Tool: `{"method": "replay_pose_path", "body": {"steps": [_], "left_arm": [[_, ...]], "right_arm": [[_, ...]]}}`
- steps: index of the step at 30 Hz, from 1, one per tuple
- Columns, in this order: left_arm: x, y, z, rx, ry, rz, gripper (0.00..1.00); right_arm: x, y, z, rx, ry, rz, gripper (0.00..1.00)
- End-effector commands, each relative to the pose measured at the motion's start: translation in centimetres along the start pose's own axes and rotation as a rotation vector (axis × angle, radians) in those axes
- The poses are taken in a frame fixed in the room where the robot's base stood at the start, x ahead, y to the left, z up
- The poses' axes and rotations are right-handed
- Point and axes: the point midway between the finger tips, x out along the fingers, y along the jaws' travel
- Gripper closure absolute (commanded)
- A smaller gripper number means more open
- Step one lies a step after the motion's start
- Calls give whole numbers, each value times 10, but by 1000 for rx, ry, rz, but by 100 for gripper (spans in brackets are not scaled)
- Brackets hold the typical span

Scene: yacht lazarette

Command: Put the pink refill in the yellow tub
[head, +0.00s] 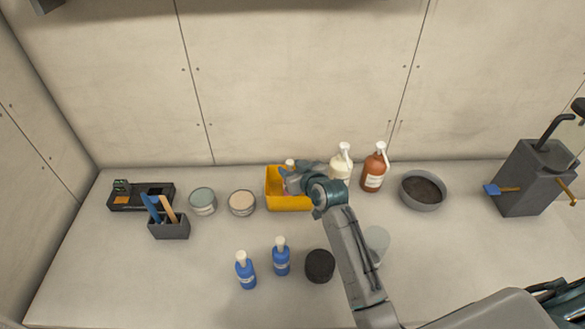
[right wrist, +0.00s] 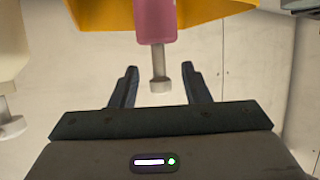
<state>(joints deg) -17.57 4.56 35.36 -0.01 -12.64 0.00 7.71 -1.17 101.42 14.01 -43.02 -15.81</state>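The yellow tub (head: 290,202) stands near the back wall, and its yellow wall shows at the top of the right wrist view (right wrist: 95,14). The pink refill (right wrist: 155,22) has a pale cap and appears to stand in the tub. In the head view its cap (head: 290,163) shows above the gripper, which hides most of its body. My right gripper (head: 296,179) is over the tub. In the right wrist view its fingers (right wrist: 160,88) are spread, with clear gaps either side of the refill's neck. My left gripper is out of view.
Cream (head: 341,168) and brown (head: 374,174) pump bottles stand just right of the tub. Two round tins (head: 242,203) (head: 203,201) are to its left. Blue bottles (head: 281,257) (head: 246,271) and a black jar (head: 319,266) stand in front. A grey bowl (head: 423,203) is further right.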

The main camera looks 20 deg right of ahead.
Motion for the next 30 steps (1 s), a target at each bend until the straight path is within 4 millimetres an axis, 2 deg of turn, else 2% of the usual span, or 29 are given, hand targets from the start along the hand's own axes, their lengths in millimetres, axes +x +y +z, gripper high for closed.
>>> {"method": "replay_pose_path", "body": {"steps": [7,10,24,30], "left_arm": [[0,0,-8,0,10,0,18],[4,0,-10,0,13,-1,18],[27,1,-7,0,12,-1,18],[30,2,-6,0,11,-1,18]], "right_arm": [[-2,0,-2,0,0,0,57],[-11,0,-1,-1,1,0,57],[-98,0,0,-2,0,0,57],[-118,0,-2,-1,0,0,57]]}}
